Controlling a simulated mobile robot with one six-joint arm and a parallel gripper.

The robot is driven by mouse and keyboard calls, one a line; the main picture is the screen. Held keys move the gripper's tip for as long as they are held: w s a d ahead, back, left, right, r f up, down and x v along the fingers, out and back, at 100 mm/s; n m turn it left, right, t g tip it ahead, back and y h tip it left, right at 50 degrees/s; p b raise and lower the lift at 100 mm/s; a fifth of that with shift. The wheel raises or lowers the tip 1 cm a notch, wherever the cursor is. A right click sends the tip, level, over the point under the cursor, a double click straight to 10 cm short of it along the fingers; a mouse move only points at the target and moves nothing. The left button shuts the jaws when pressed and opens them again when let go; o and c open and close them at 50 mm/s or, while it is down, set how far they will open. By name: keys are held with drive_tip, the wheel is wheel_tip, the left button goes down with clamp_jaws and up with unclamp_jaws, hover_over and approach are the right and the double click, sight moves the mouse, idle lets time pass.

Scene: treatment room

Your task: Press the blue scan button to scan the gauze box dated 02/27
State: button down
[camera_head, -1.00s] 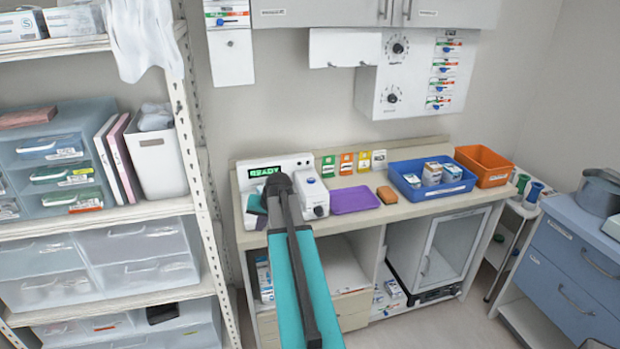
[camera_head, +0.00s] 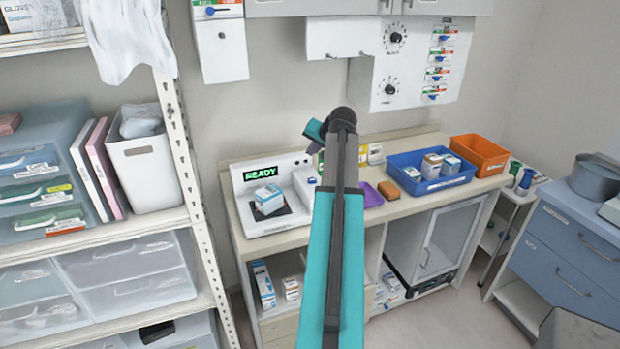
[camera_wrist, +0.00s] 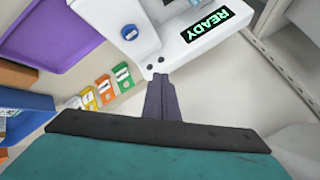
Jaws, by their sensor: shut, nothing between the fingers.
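A white scanner (camera_head: 240,179) stands at the left end of the counter, and its green display (camera_head: 261,174) reads READY. A white and blue box (camera_head: 268,200) sits on the scanner's dark pad; its date is too small to read. In the wrist view, the round blue button (camera_wrist: 129,32) shows on the scanner's white housing. My gripper (camera_wrist: 161,77) is shut and empty, its tips apart from the button in the picture and overlapping the housing's edge.
A blue bin (camera_head: 420,186) with several boxes and an orange bin (camera_head: 489,153) stand farther right. A shelf rack (camera_head: 180,170) rises at the left.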

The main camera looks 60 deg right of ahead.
sight(314, 181)
drive_tip(key=shift+d+r, duration=0.15)
drive_tip(key=shift+r, duration=0.1)
drive_tip(key=shift+s+d+f, duration=0.1)
drive_tip(key=shift+s, duration=0.05)
drive_tip(key=shift+f+b, duration=2.35)
drive_tip(key=shift+f, duration=2)
drive_tip(key=shift+f+b, duration=0.45)
drive_tip(key=shift+f, duration=0.4)
drive_tip(key=shift+r, duration=0.2)
drive_tip(key=shift+r+p, duration=0.5)
drive_tip(key=shift+r, duration=0.2)
drive_tip(key=shift+r, duration=0.1)
